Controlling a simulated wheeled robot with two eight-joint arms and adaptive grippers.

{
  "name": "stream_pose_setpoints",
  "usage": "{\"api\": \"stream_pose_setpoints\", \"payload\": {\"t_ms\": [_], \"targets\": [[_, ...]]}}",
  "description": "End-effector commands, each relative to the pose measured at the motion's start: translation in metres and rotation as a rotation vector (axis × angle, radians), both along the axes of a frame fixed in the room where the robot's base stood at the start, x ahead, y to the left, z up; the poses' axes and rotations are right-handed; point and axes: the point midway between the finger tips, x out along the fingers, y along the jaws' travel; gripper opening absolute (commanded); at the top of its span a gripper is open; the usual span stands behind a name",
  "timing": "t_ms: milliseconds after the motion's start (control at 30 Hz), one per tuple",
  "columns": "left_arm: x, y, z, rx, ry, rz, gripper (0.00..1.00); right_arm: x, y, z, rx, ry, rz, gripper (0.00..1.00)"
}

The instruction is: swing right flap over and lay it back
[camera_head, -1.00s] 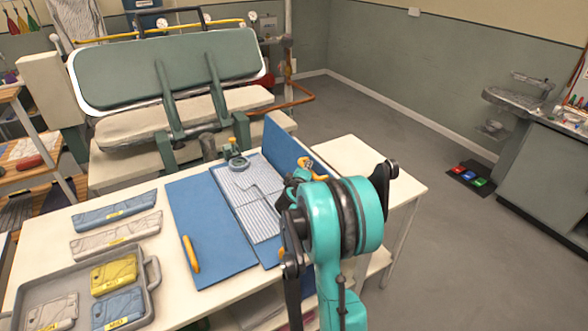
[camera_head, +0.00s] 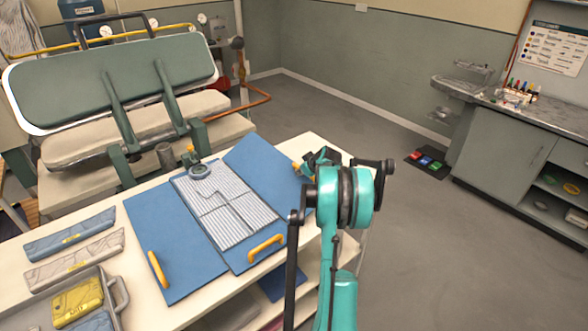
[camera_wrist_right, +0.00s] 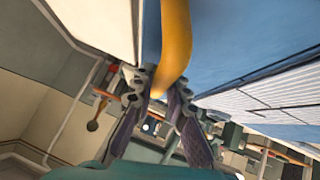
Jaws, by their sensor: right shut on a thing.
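The blue folding board lies on the white table with a folded grey striped garment (camera_head: 225,207) on its middle. The right flap (camera_head: 262,165) is swung out to the right, away from the garment. It looks nearly flat; I cannot tell whether it touches the table. My right gripper (camera_head: 306,168) is at its outer edge, shut on the flap's yellow handle (camera_wrist_right: 176,40); in the wrist view its fingers (camera_wrist_right: 157,92) close on the handle's end. The left flap (camera_head: 160,235) lies flat with its yellow handle (camera_head: 157,270). My left gripper is not in view.
A front flap with a yellow handle (camera_head: 266,248) lies flat at the near edge. A round grey object (camera_head: 200,170) sits at the garment's far end. A grey tray (camera_head: 112,290) and flat packets (camera_head: 75,262) occupy the table's left. A large press (camera_head: 110,85) stands behind.

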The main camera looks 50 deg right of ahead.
Motion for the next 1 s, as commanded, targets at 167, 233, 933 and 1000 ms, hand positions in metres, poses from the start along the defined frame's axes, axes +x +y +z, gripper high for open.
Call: {"api": "stream_pose_setpoints", "payload": {"t_ms": [167, 233, 933, 1000], "targets": [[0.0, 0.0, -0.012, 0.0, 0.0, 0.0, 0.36, -0.005, -0.019, -0.028, 0.151, -0.038, -0.004, 0.0], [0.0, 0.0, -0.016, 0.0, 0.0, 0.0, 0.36, -0.005, -0.023, -0.038, 0.203, -0.051, -0.002, 0.0], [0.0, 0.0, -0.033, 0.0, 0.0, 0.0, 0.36, -0.008, -0.034, -0.08, 0.316, -0.075, -0.001, 0.0], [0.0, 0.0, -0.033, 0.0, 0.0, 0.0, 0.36, -0.008, -0.034, -0.081, 0.315, -0.073, 0.0, 0.0]]}}
